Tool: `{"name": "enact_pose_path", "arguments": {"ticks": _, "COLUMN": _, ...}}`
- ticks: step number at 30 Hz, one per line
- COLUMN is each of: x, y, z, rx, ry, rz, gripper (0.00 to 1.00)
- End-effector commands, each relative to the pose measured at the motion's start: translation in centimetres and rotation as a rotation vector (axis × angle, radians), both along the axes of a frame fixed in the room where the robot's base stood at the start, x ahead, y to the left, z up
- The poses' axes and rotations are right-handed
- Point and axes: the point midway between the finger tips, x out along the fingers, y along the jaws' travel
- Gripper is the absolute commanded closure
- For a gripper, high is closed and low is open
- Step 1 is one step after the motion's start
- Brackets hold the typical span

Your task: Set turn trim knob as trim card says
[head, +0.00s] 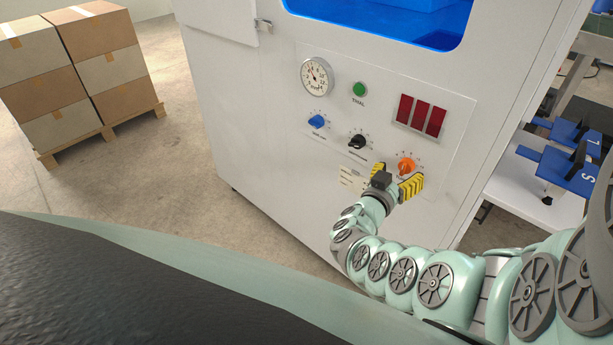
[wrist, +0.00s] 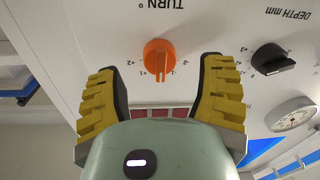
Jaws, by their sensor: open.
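The orange turn knob (head: 406,165) is on the lower right of the machine's control panel. In the wrist view the same knob (wrist: 160,57) appears under an upside-down "TURN °" label, its ridge pointing down the picture between the small +1 and -1 marks. My gripper (head: 395,177) is open in front of the panel, just below the knob in the head view. In the wrist view its yellow-padded fingers (wrist: 160,76) stand on either side of the knob with gaps to both. The pale trim card (head: 352,179) is on the panel left of my gripper; its writing is too small to read.
A black depth knob (head: 357,142), a blue knob (head: 316,121), a green trial button (head: 359,89), a dial gauge (head: 317,76) and dark red displays (head: 421,117) share the panel. Stacked cartons (head: 75,65) stand at the far left. The floor between is clear.

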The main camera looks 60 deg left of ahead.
Motion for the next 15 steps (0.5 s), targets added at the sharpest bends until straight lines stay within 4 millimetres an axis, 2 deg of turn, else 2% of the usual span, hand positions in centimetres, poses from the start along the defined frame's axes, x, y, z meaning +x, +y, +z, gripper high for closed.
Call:
{"name": "enact_pose_path", "arguments": {"ticks": 6, "x": 2.0, "y": 0.6, "z": 0.0, "rx": 0.002, "ry": -0.004, "rz": -0.001, "gripper": 0.31}}
{"name": "enact_pose_path", "arguments": {"ticks": 15, "x": 2.6, "y": 0.8, "z": 0.1, "rx": 0.002, "ry": -0.002, "rz": 0.0, "gripper": 0.31}}
